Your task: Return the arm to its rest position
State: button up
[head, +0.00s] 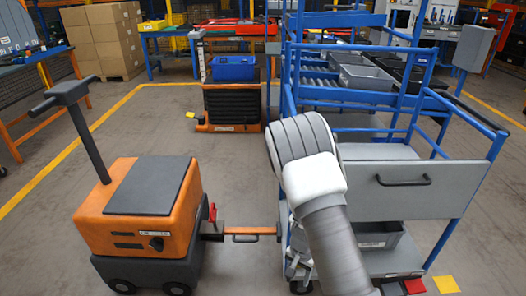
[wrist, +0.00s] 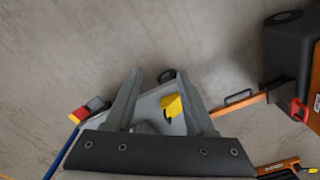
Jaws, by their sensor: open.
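My arm (head: 335,235) rises from the bottom of the head view and bends at a grey and white joint (head: 305,150) in front of the blue-framed cart. The arm hides part of the cart's left side. I cannot make out my gripper clearly in the head view. In the wrist view my gripper (wrist: 160,72) shows two grey fingers spread apart, open. A yellow piece (wrist: 172,105) shows between the fingers in the picture, over a grey surface. No contact with it can be made out.
The blue cart (head: 478,188) with a grey drawer-like panel (head: 405,183) stands close on the right. An orange tug (head: 150,205) stands left, with an orange tow bar (head: 250,231) towards the cart; the bar also shows in the wrist view (wrist: 235,108).

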notch_tip(320, 180, up, 24)
jog(key=s+a+n+t+y, duration=0.2)
jog(key=a+n, duration=0.1)
jog(key=s+d+r+n+t+h, duration=0.1)
jog(key=s+d+r+n+t, duration=0.15)
jog(key=s+r, duration=0.65)
jog(key=s+d+r+n+t+h, duration=0.1)
jog(key=s+d+r, duration=0.3)
jog(key=s+r, duration=0.5)
notch_tip(320, 180, up, 17)
jog(key=p, duration=1.7)
jog(key=shift+f, duration=0.2)
